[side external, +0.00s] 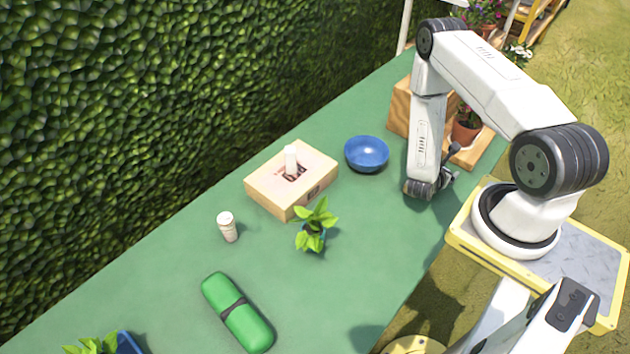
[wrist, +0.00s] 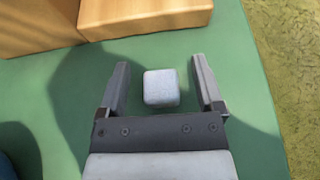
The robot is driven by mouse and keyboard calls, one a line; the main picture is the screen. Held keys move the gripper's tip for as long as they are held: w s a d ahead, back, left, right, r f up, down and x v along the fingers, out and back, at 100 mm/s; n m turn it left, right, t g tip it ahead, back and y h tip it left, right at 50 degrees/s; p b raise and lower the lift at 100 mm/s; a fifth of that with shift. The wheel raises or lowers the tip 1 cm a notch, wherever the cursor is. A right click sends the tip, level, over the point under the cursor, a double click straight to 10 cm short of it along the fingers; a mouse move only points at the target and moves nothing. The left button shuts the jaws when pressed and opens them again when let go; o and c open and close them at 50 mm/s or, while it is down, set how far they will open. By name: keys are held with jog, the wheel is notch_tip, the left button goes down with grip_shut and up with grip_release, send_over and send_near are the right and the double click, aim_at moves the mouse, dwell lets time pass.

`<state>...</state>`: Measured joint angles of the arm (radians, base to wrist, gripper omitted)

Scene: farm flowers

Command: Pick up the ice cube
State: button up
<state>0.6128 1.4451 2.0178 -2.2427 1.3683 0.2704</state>
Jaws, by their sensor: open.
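The ice cube (wrist: 161,87) is a small pale grey block with rounded edges. It lies on the green table in the wrist view, between the two fingers of my gripper (wrist: 160,80). The fingers are open, with a gap on each side of the cube, and I see no contact. In the side external view my gripper (side external: 432,187) hangs low over the table near its right edge. The cube cannot be made out there.
A wooden box (wrist: 145,14) stands just beyond the fingers. A hedge lines the far side.

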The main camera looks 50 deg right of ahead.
jog(key=shift+d+f, duration=0.2)
jog(key=shift+d, duration=0.2)
grip_shut()
dwell(0.4)
jog(key=shift+r, duration=0.1)
jog(key=shift+r, duration=4.95)
